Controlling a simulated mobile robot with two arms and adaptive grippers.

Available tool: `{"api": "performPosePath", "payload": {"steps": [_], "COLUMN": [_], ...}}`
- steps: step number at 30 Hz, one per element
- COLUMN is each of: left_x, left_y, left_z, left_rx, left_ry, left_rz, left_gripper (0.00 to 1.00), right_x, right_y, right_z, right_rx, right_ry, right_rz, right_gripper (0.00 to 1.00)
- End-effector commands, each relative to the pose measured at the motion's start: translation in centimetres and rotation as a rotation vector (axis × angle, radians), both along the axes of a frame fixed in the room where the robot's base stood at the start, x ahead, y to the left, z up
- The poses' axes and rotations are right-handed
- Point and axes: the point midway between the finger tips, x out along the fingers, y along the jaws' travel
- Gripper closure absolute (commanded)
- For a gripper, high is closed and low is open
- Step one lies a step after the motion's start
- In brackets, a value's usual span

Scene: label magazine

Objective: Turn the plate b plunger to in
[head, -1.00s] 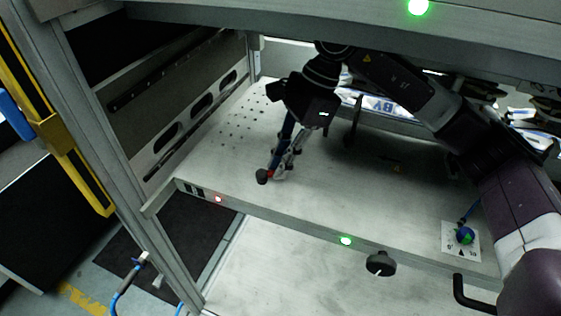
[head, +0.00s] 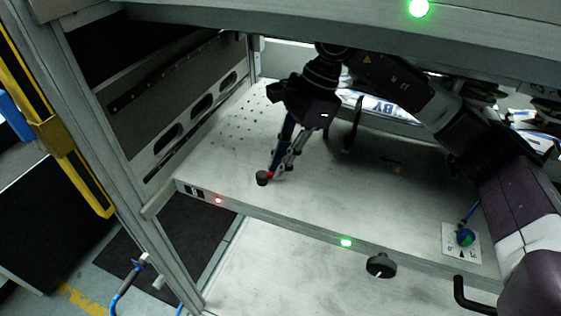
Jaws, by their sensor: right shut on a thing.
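The plunger is a small dark knob (head: 262,178) with a bit of red beside it, near the front left of the grey shelf plate (head: 330,205). My right gripper (head: 273,174) reaches down from above and is shut on the plunger. The fingers hide most of the plunger's body, so which way it is turned cannot be told. My left gripper is not in view.
A red light (head: 218,200) and a green light (head: 346,242) sit on the plate's front edge. A black knob (head: 381,265) stands out below the edge. A blue-green dial (head: 465,237) on a white label is at the right. A slotted side wall (head: 185,125) bounds the left.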

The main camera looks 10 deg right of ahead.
Motion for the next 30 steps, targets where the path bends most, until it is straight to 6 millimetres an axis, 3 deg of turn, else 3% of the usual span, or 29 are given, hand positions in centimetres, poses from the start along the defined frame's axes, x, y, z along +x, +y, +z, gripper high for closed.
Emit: {"api": "performPosePath", "payload": {"steps": [11,12,18,26,30], "left_x": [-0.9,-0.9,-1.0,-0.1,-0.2], "left_y": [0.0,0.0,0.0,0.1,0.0], "left_z": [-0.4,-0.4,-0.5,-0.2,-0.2], "left_rx": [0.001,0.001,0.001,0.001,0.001], "left_ry": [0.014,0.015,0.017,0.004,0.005], "left_rz": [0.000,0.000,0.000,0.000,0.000], "left_gripper": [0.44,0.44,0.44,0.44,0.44], "right_x": [-0.7,-0.7,-0.5,-0.3,-0.1], "right_y": [0.1,0.1,0.1,0.0,-0.4], "right_z": [-0.5,-0.5,-0.4,-0.1,1.0], "right_rx": [-0.006,-0.007,-0.004,-0.002,-0.001], "right_ry": [0.018,0.018,0.013,0.008,0.006], "right_rz": [0.017,0.017,0.012,0.007,0.006], "right_gripper": [1.00,0.86,0.67,0.67,0.67]}}
